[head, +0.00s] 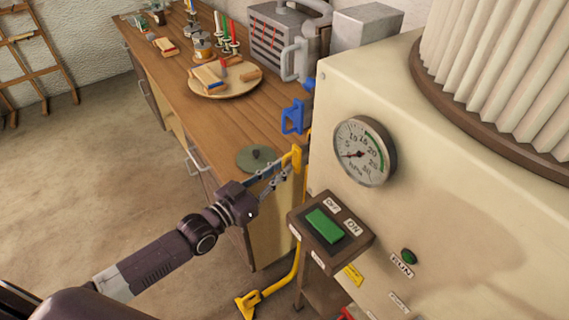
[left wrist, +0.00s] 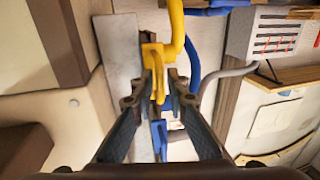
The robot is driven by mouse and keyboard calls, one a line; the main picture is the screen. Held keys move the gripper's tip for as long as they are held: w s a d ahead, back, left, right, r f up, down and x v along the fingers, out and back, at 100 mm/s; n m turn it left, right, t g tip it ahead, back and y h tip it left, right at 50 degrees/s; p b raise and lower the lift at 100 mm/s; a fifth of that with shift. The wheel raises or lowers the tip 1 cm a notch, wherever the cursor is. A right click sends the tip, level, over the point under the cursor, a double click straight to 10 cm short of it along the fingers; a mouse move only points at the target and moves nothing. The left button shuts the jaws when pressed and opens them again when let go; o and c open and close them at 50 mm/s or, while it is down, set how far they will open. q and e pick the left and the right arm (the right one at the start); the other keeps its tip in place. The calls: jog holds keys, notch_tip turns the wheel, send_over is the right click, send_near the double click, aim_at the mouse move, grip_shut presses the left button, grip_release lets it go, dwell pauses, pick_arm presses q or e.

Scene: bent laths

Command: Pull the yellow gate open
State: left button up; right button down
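The yellow gate (head: 295,157) shows in the head view as a yellow lever-like piece beside the cream machine, partly hidden by the machine's corner. In the left wrist view its yellow end (left wrist: 158,84) lies between my fingertips, with a thicker yellow bar rising above it. My left gripper (head: 282,173) reaches it from the lower left. In the left wrist view the fingers (left wrist: 160,82) converge on the yellow end from both sides and appear shut on it. A blue piece (left wrist: 158,136) shows between the fingers. My right gripper is not in view.
A blue handle (head: 293,116) is just behind the gate. The cream machine (head: 440,200) with gauge and green switch (head: 324,225) blocks the right. A wooden workbench (head: 180,75) stands behind. A yellow bent bar (head: 275,290) is low by the machine. Open floor (head: 90,170) lies left.

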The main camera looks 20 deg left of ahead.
pick_arm(q)
jog(key=shift+x, duration=0.85)
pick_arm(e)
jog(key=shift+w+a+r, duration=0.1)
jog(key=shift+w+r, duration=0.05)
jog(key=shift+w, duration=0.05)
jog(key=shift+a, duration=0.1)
pick_arm(q)
grip_shut()
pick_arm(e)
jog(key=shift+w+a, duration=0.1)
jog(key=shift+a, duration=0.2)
